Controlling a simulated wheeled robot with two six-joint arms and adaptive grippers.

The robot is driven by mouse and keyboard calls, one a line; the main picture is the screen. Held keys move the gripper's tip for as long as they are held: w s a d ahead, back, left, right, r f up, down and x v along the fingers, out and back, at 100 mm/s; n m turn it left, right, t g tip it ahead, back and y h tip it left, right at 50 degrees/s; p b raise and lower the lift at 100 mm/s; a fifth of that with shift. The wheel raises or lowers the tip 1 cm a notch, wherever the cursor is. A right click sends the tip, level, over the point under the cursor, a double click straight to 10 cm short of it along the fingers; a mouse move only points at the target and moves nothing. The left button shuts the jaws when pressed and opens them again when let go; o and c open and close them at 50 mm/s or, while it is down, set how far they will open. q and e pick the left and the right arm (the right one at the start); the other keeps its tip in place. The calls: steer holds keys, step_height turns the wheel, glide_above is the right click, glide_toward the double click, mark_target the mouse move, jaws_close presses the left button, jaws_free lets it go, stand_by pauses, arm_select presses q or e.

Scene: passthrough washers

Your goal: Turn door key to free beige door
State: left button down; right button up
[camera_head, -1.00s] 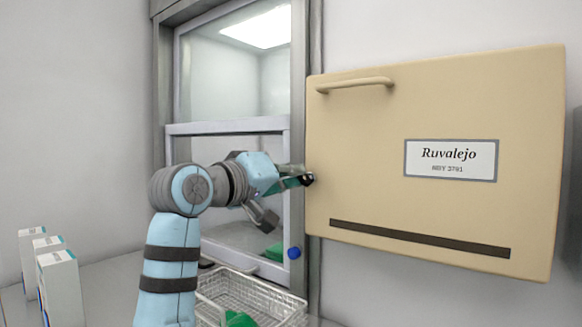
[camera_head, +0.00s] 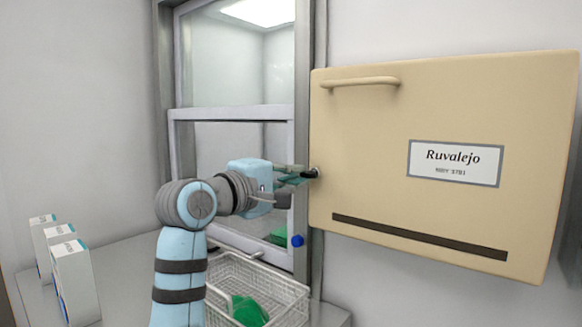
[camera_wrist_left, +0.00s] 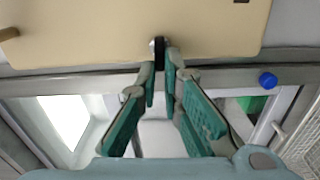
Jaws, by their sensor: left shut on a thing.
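The beige door (camera_head: 375,180) with a "Ruvalejo" label is shut flat on the wall at the right; it also fills the top of the left wrist view (camera_wrist_left: 120,30). The key (camera_wrist_left: 158,50) is a small dark piece at the door's edge, by its left side in the head view (camera_head: 314,172). My left gripper (camera_head: 298,178) is at that edge. In the left wrist view its green-padded fingers (camera_wrist_left: 161,72) close on the key. The gripper hides most of the key. My right gripper is not in view.
A glazed hatch with a grey frame (camera_head: 312,120) stands left of the door, with a blue knob (camera_head: 297,241) on it. A wire basket (camera_head: 282,285) holding a green item (camera_head: 248,310) is below. White boxes (camera_head: 75,280) stand on the counter at left.

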arm_select(q)
steer(key=shift+f+n, duration=0.1)
steer(key=shift+n, duration=0.3)
steer(key=c, duration=1.9)
jaws_free()
steer(key=shift+d, duration=0.1)
steer(key=shift+o, duration=0.9)
steer(key=shift+w+d, duration=0.15)
steer(key=shift+d, duration=0.1)
steer(key=shift+s+a, duration=0.25)
steer(key=shift+a, duration=0.05)
steer(key=v, duration=1.1)
steer(key=shift+s, duration=0.2)
